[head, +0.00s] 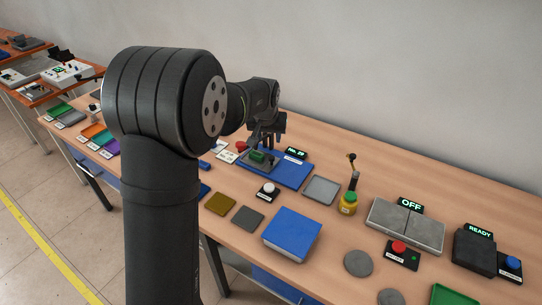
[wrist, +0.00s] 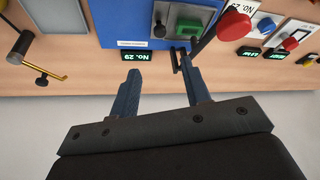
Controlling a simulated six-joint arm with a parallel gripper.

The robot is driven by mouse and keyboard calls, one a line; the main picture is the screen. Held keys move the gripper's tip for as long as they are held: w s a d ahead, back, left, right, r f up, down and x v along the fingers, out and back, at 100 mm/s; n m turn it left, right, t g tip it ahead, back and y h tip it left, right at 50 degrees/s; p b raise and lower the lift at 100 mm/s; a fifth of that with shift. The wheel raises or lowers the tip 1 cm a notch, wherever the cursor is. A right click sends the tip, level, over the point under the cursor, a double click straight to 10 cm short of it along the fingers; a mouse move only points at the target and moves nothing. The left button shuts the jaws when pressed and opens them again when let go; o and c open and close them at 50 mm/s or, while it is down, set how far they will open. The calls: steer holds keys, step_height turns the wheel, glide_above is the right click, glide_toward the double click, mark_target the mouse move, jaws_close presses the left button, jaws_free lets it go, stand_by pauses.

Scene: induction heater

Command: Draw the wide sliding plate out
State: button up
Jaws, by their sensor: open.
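A blue base (head: 290,172) with a "No. 29" display (head: 296,153) stands towards the back of the table. A grey plate with a green block (head: 257,156) sits at its left end; it also shows in the wrist view (wrist: 187,14). I cannot tell for certain which part is the wide sliding plate. A dark upright bar, like a handle (wrist: 176,61), stands out beside the grey plate. My gripper (head: 266,136) is above this end of the base. In the wrist view my gripper (wrist: 163,72) is open and empty, the bar near its right finger.
A red knob (wrist: 234,25) and a panel with a red button (wrist: 290,43) are close on the right in the wrist view. A grey tray (head: 321,189), yellow pot (head: 348,204), blue box (head: 292,232) and grey "OFF" unit (head: 405,224) stand nearby.

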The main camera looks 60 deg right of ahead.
mark_target(272, 157)
steer(key=x, duration=1.4)
steer(key=shift+f, duration=0.1)
jaws_close()
steer(key=shift+s, duration=0.1)
